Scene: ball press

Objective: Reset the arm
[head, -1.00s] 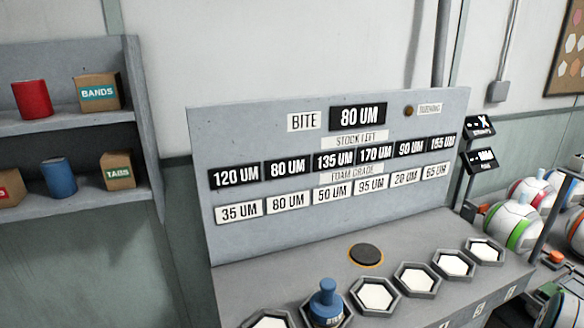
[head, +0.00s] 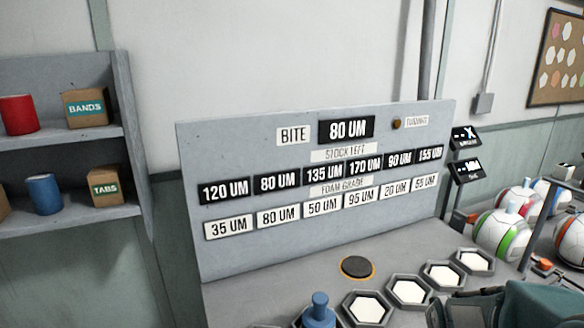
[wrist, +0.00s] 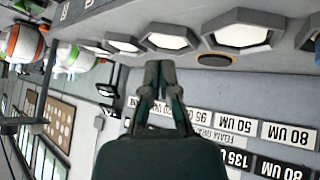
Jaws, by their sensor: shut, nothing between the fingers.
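My gripper (wrist: 160,75) shows in the wrist view with its two dark fingers together at the tips and nothing between them. It appears in front of the row of hexagonal pads and the label board, apart from both as far as I can tell. In the head view a dark green part of my arm (head: 515,305) fills the lower right corner; the fingertips cannot be made out there. The wrist picture is upside down, with the board's labels inverted.
A grey board (head: 230,150) reads "BITE 80 UM" above rows of grade labels. Below it lie white hexagonal pads (head: 408,290), a black disc (head: 358,267) and a blue knobbed piece (head: 319,312). A shelf (head: 70,142) stands left; balls (head: 500,235) sit right.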

